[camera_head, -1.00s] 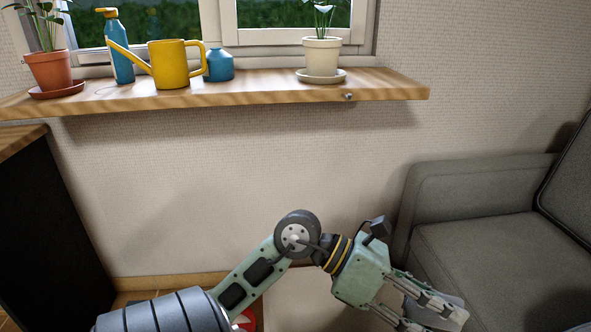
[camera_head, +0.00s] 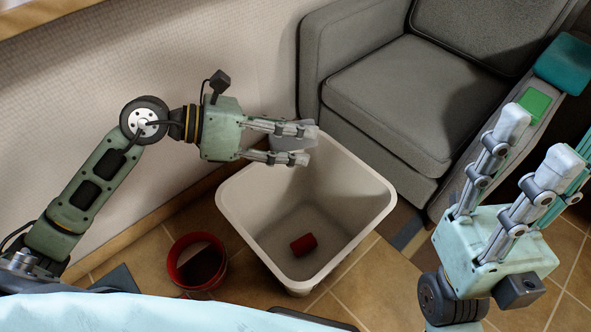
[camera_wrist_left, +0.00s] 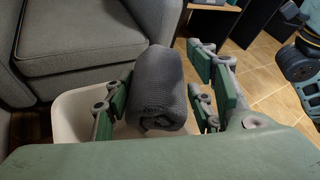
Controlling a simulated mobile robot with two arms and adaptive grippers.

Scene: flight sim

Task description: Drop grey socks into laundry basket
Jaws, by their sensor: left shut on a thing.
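The grey socks (camera_wrist_left: 158,88) are a rolled bundle between the fingers of my left gripper (camera_wrist_left: 160,112) in the left wrist view. In the head view my left gripper (camera_head: 302,143) is shut on them, and only a little grey (camera_head: 293,141) shows between its fingers. The white laundry basket (camera_head: 382,205) stands on the floor. The held socks appear over its back rim in the head view; the basket also shows below them in the wrist view (camera_wrist_left: 72,108). My right gripper (camera_head: 538,145) is open and empty, right of the basket.
A red roll (camera_head: 303,245) lies inside the basket. A red bucket (camera_head: 180,280) stands left of it. A grey armchair (camera_head: 385,95) is behind, with a green item (camera_head: 535,103) and a teal item (camera_head: 565,62) by its armrest. A light blue surface (camera_head: 150,312) crosses the bottom edge.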

